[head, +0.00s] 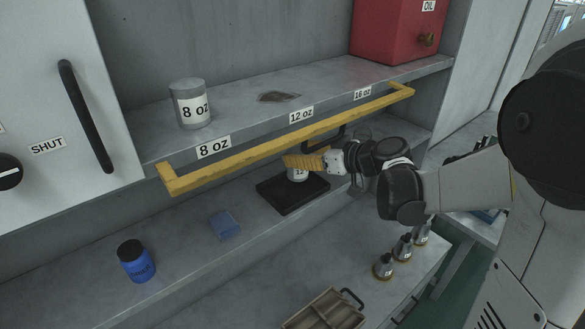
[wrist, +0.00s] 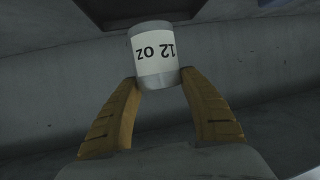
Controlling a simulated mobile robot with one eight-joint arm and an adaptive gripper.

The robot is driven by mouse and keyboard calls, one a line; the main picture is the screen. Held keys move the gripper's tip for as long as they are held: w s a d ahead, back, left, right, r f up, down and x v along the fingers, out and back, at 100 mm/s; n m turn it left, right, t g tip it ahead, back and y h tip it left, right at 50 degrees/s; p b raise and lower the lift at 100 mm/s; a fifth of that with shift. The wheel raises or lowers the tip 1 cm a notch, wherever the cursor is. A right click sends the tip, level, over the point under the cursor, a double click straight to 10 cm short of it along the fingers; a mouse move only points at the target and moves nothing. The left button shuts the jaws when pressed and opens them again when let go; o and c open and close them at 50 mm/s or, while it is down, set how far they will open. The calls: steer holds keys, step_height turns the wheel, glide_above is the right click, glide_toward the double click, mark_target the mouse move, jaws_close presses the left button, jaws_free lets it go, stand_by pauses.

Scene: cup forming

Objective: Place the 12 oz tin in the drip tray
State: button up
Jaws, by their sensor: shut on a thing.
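The 12 oz tin (wrist: 154,55) is a grey can with a white label, which reads upside down in the wrist view. My gripper (wrist: 158,82) is shut on it, one yellow finger on each side. In the head view, my gripper (head: 303,160) is under the shelf's yellow rail and hides much of the tin (head: 297,175). The tin overlaps the back part of the black drip tray (head: 290,202) in the picture. I cannot tell whether it touches the tray. A dark slab edge shows beyond the tin in the wrist view.
The yellow rail (head: 290,138) runs along the upper shelf, close above my gripper. An 8 oz tin (head: 190,103) and a red oil box (head: 400,30) stand on that shelf. A blue block (head: 225,225) and a blue jar (head: 136,261) are left of the tray.

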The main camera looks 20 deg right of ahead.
mark_target(294, 169)
steer(key=shift+w+a+f, duration=0.3)
steer(key=shift+a+f, duration=0.2)
steer(key=shift+a, duration=0.05)
step_height(294, 169, down, 4)
steer(key=shift+w+r, duration=0.1)
steer(key=shift+f+b, duration=0.2)
steer(key=shift+b, duration=0.15)
steer(key=o, duration=1.2)
steer(key=shift+r, duration=0.1)
steer(key=shift+r, duration=0.1)
